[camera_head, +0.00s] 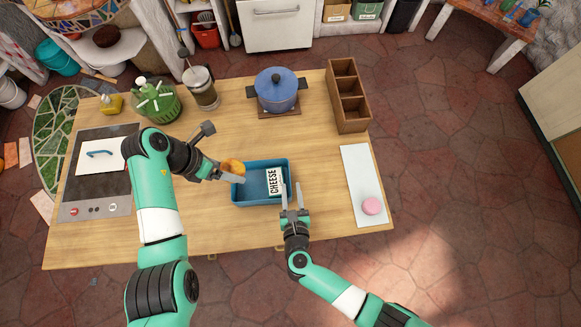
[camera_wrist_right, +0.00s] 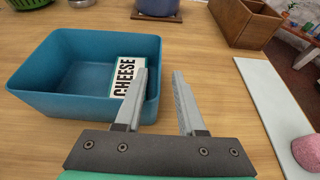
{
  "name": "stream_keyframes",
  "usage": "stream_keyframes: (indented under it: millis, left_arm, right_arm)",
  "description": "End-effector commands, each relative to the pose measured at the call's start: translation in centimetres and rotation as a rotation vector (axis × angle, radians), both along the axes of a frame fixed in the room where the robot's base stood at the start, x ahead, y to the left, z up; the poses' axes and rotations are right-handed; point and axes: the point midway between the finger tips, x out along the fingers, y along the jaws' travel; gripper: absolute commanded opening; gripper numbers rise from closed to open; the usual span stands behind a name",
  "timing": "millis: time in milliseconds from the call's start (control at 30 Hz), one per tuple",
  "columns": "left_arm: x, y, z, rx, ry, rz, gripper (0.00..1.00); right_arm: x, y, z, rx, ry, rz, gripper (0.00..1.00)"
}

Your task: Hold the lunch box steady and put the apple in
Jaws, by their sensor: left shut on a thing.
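The lunch box is a blue open tray (camera_head: 240,199) near the middle of the counter; it fills the left of the right wrist view (camera_wrist_right: 50,100). A block labelled CHEESE (camera_head: 272,181) lies inside its right part. The orange-yellow apple (camera_head: 233,165) is in my left gripper (camera_head: 232,173), at the box's back left corner; its height above the rim is hard to tell. My right gripper (camera_head: 294,196) is open and empty at the box's front right corner. In the right wrist view its left finger overlaps the box corner; contact is unclear.
A white board (camera_head: 358,175) with a pink round item (camera_head: 371,206) lies to the right. A blue pot (camera_head: 277,90), a wooden divided box (camera_head: 347,95), a glass jar (camera_head: 201,88) and a green basket (camera_head: 155,100) stand behind. A stove (camera_head: 97,180) is at left.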

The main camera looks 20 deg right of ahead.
Motion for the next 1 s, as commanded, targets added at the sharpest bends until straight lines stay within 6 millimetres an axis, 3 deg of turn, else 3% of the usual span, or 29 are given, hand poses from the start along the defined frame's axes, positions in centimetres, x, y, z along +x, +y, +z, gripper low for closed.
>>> stream_keyframes:
  millis: [100, 267, 667, 900, 1000]
  left_arm:
    - [0.0, 0.0, 0.0, -0.001, -0.001, 0.0, 0.14]
    - [0.0, 0.0, 0.0, -0.001, -0.001, 0.0, 0.14]
    - [0.0, 0.0, 0.0, 0.0, 0.0, 0.0, 0.14]
    - [0.0, 0.0, 0.0, -0.001, -0.001, 0.0, 0.14]
    - [0.0, 0.0, 0.0, -0.001, -0.001, 0.0, 0.14]
  right_arm:
    - [2.3, -0.6, -0.9, -0.001, 0.0, -0.004, 0.39]
    - [4.1, -1.0, -1.7, -0.001, -0.001, -0.002, 0.39]
    - [4.9, -1.2, -2.1, 0.001, 0.0, 0.001, 0.39]
    - [4.9, -1.2, -2.1, 0.001, 0.0, 0.001, 0.0]
    - [4.9, -1.2, -2.1, 0.001, 0.0, 0.001, 0.0]
